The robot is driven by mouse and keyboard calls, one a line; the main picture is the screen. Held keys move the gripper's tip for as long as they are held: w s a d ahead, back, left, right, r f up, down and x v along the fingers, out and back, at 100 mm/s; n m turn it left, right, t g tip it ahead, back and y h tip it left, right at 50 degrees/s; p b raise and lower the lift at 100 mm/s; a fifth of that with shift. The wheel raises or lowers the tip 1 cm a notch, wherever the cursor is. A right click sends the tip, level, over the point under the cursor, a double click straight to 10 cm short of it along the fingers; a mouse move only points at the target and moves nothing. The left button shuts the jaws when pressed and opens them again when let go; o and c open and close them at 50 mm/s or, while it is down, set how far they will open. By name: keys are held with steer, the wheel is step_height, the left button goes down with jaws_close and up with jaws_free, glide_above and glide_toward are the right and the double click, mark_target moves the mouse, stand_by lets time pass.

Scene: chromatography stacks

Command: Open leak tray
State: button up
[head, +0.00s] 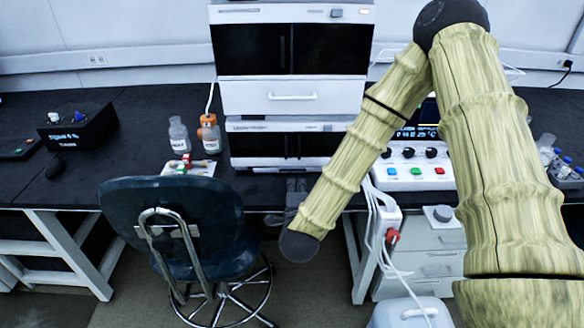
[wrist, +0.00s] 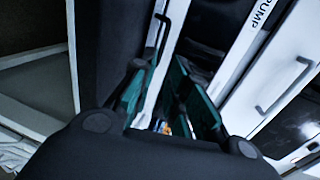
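The leak tray appears to be the low white front (head: 262,163) at the bottom of the stack, though no label on it is readable. I cannot tell whether either finger touches the handle. In the head view my gripper (head: 297,186) is at the bench's front edge below the stack, partly hidden by my arm.
A white drawer (head: 290,97) with a bar handle sits higher in the stack. A blue chair (head: 172,215) stands left of my gripper. Bottles (head: 178,135) stand left of the stack. A control box (head: 412,172) and hanging white cables are at the right.

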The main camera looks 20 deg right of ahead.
mark_target(295, 170)
steer(key=p+x, duration=0.1)
steer(key=x, duration=1)
steer(key=shift+w, duration=0.15)
jaws_close()
